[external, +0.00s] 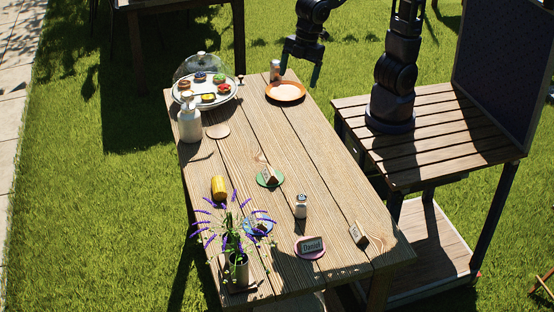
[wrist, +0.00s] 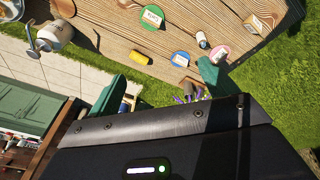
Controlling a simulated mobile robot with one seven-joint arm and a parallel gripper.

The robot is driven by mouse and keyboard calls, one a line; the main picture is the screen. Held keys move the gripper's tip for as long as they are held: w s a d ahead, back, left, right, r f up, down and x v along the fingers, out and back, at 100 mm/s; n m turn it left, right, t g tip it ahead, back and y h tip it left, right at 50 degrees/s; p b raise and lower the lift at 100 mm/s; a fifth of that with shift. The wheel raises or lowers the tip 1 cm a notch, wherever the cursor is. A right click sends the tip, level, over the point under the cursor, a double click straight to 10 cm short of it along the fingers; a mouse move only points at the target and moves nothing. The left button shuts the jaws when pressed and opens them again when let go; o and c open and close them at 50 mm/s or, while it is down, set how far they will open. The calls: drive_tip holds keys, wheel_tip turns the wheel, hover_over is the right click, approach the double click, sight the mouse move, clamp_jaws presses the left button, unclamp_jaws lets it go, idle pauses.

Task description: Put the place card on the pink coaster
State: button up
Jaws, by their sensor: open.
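A pink coaster (external: 312,256) lies near the front end of the table, with a place card (external: 311,245) standing on it. The pink coaster also shows in the wrist view (wrist: 229,50), near one green finger. A second place card (external: 358,233) stands on bare wood near the right edge. A third place card (external: 270,174) stands on a green coaster (external: 262,183) mid-table. My gripper (external: 300,69) is open and empty, above the far right side of the table, well away from the cards. Its spread fingers show in the wrist view (wrist: 162,70).
A shaker (external: 300,206) stands between the green and pink coasters. A vase of purple flowers (external: 239,268) partly covers a blue coaster (external: 259,228).

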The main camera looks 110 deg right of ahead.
drive_tip(key=s+d+r+m+t, duration=0.2)
drive_tip(key=s+d+m, duration=0.6)
drive_tip(key=s+d, duration=0.8)
drive_tip(key=s, duration=0.4)
drive_tip(key=shift+s+d+h, duration=0.15)
drive_tip(key=shift+h, duration=0.15)
